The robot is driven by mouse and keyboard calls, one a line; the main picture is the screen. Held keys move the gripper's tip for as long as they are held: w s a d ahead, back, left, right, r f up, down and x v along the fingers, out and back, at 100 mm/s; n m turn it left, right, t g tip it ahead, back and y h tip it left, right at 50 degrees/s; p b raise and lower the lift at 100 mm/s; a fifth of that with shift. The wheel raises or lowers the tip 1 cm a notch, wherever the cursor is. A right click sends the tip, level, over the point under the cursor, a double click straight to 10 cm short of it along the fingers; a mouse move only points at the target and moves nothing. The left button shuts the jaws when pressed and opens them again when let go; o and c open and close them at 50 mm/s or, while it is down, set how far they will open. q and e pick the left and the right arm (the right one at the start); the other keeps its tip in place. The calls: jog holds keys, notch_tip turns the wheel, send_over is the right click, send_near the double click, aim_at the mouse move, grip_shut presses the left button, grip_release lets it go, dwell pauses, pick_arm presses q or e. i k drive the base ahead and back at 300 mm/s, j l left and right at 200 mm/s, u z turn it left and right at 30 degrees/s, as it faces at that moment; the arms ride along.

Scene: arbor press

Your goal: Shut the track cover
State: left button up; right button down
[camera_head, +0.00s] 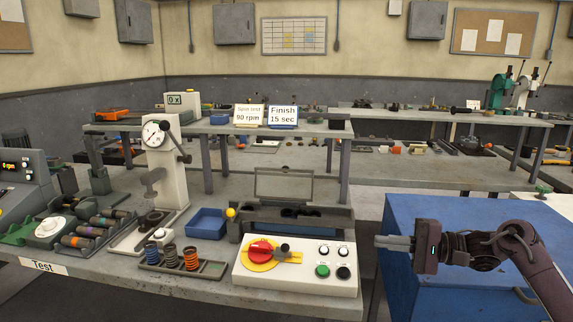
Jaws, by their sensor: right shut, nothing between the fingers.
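The track cover (284,172) is a clear panel in a thin dark frame. It stands raised, roughly upright, at the back of the dark grey track housing (334,226) on the bench. The housing's top shows open below it, with dark round shapes inside. My right gripper (379,242) is shut and empty. It points left, to the right of the housing and the white control box, apart from both and from the cover. My left gripper is not in view.
The white control box (251,279) with a red-yellow rotary switch stands in front of the housing. A yellow-knobbed lever (230,213), blue bin (207,224) and white arbor press (168,170) are to the left. A blue cabinet (425,207) lies under my right arm.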

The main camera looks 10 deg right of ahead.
aim_at(285, 170)
jog(key=i+j, duration=0.15)
jog(key=i, duration=0.6)
jog(key=i+j, duration=0.1)
jog(key=i, duration=0.65)
